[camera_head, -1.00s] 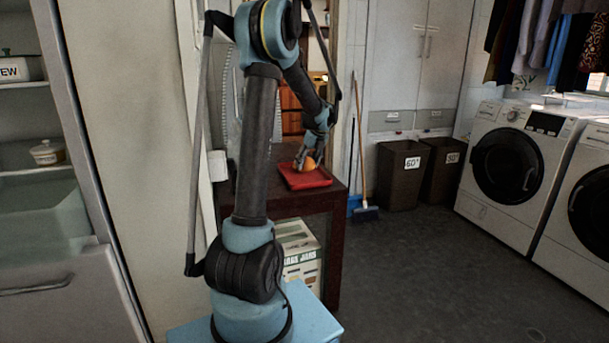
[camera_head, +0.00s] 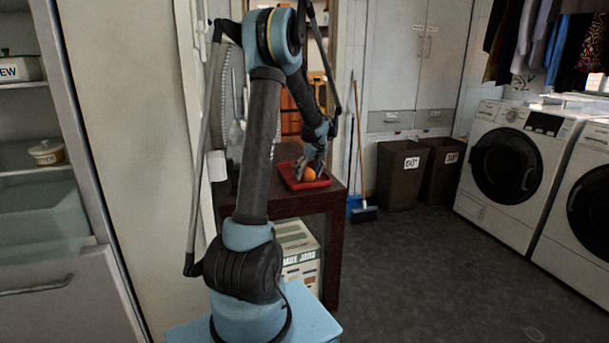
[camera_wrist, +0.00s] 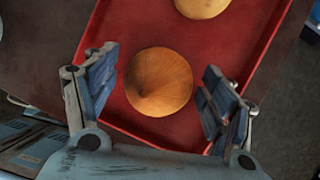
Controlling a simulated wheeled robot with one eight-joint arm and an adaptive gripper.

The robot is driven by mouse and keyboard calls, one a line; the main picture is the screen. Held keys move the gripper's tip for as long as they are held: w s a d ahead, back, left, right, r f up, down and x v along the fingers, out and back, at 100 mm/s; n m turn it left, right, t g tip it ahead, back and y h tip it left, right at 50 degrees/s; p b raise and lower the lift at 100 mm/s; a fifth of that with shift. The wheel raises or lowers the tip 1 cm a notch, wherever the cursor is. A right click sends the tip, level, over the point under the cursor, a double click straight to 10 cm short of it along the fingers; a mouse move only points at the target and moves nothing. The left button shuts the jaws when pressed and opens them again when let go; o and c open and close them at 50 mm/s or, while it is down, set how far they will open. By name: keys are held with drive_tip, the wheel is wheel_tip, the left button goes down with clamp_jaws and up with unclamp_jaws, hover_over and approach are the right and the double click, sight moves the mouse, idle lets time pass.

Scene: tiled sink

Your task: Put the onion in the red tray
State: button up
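The onion (camera_wrist: 160,82) is round and orange-brown, with a pointed tip facing the wrist camera. It is in the red tray (camera_wrist: 262,28), between my gripper's fingers. My gripper (camera_wrist: 158,66) is open, with a gap showing on each side of the onion. In the head view the orange onion (camera_head: 309,175) shows low in the red tray (camera_head: 322,184), just under my gripper (camera_head: 306,168). The fingers partly hide it there.
A second round, yellowish thing (camera_wrist: 203,6) lies in the tray, cut off by the wrist view's top edge. The tray is on a dark wooden table (camera_head: 337,205). A broom (camera_head: 363,212) stands right of the table, with two brown bins (camera_head: 402,178) beyond.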

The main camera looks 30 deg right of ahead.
drive_tip(key=shift+r, duration=0.1)
drive_tip(key=v, duration=1.2)
drive_tip(key=s+a+r+n+g, duration=0.1)
drive_tip(key=s+a+n, duration=0.2)
drive_tip(key=a+n, duration=0.9)
drive_tip(key=s+a+n+g, duration=0.1)
drive_tip(key=s+a+n, duration=0.35)
drive_tip(key=a, duration=1.55)
drive_tip(key=s+a+f+n, duration=0.6)
drive_tip(key=s+a+n, duration=0.2)
drive_tip(key=s+n, duration=0.1)
drive_tip(key=s+a+f+n+h, duration=0.1)
drive_tip(key=s+a+f+n, duration=0.5)
drive_tip(key=s+n, duration=0.3)
drive_tip(key=shift+s+a+f+n, duration=0.4)
drive_tip(key=shift+a+n, duration=0.45)
